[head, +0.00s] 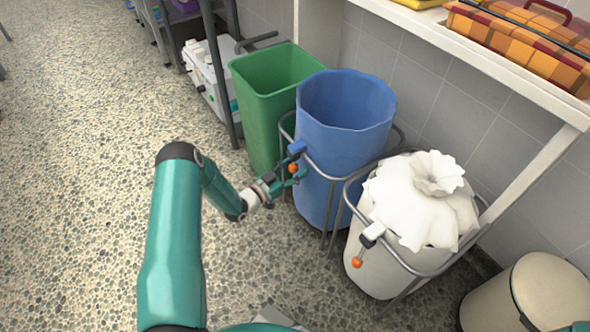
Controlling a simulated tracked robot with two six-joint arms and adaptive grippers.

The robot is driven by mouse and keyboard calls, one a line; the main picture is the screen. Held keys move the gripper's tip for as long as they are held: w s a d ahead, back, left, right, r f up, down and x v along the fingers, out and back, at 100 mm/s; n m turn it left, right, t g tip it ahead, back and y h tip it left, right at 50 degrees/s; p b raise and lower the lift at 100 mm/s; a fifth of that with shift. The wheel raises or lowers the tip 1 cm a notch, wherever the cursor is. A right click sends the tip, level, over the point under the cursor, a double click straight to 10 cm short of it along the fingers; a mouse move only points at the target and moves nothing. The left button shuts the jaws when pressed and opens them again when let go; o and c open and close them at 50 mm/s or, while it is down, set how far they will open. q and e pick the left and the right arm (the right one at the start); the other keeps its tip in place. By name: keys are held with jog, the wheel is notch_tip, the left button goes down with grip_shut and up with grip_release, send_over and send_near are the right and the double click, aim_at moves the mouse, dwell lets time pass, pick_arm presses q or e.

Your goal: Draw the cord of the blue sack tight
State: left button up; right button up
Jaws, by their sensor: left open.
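The blue sack (340,165) hangs upright in a grey metal ring stand, its mouth wide open. A blue cord lock (297,147) sits on the ring at its left front. An orange bead (293,168), the cord's pull, hangs just below the lock. My left gripper (295,176) reaches in from the left and is open, its fingers at the orange bead. I cannot tell whether the fingers touch it. My right gripper is out of view.
A white sack (400,262) with a gathered, puckered top stands to the right, with its own orange bead (357,262). A green bin (262,120) stands behind left. A shelf (480,58) overhangs behind. A beige bin (545,290) is at lower right. The left floor is clear.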

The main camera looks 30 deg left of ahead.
aim_at(302, 181)
pick_arm(q)
jog(key=shift+c, duration=0.2)
grip_shut()
notch_tip(302, 181, down, 10)
jog(key=b, duration=0.8)
jog(key=shift+r, duration=0.15)
jog(key=shift+s, duration=0.1)
